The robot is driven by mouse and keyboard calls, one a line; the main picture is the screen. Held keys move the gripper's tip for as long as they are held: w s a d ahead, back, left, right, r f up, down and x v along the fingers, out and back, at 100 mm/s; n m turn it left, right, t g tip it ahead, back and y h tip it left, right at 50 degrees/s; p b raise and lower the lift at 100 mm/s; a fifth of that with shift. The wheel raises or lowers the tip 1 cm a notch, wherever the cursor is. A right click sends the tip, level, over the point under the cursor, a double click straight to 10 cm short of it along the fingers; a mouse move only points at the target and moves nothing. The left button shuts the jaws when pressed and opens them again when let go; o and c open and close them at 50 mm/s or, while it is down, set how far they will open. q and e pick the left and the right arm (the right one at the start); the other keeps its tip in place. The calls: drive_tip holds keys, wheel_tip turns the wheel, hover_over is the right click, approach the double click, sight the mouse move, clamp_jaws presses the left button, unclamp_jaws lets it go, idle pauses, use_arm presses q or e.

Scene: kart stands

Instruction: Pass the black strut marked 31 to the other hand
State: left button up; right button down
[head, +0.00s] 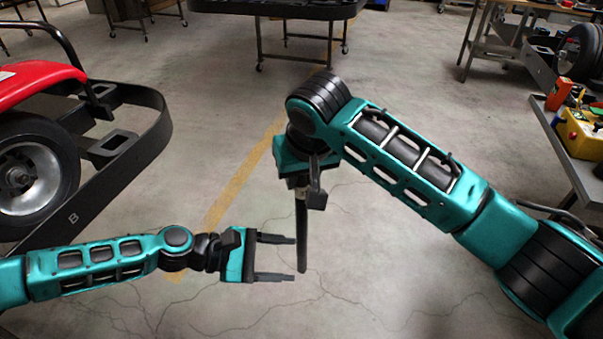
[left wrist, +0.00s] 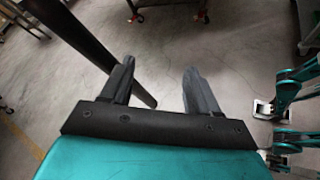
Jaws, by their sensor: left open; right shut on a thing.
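The black strut (head: 301,235) is a long dark bar hanging upright in the middle of the head view. My right gripper (head: 307,190) is shut on its upper part, fingers pointing down. My left gripper (head: 290,258) is open, and its fingertips point right, close to the strut's lower part. In the left wrist view the strut (left wrist: 85,35) runs slantwise from the top left, passing by the left finger of my left gripper (left wrist: 160,75). I cannot tell whether they touch. The number 31 is not readable.
A red kart (head: 40,85) with a black bumper (head: 150,150) stands at the left. A bench (head: 575,165) at the right holds a yellow control box (head: 582,135). A dark-topped stand (head: 280,8) is at the back. The floor around the grippers is clear.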

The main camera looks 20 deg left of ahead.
use_arm(q)
drive_tip(key=s+d+f+m+t+y, duration=0.35)
drive_tip(key=d+f+m, duration=0.2)
drive_tip(key=m, duration=0.75)
drive_tip(key=s+a+f+m+t+y, duration=0.1)
drive_tip(key=s+a+f+m+y, duration=0.2)
drive_tip(key=a+m+y, duration=0.3)
drive_tip(key=shift+s+a+m, duration=0.6)
drive_tip(key=shift+s+a, duration=0.1)
drive_tip(key=shift+a, duration=0.05)
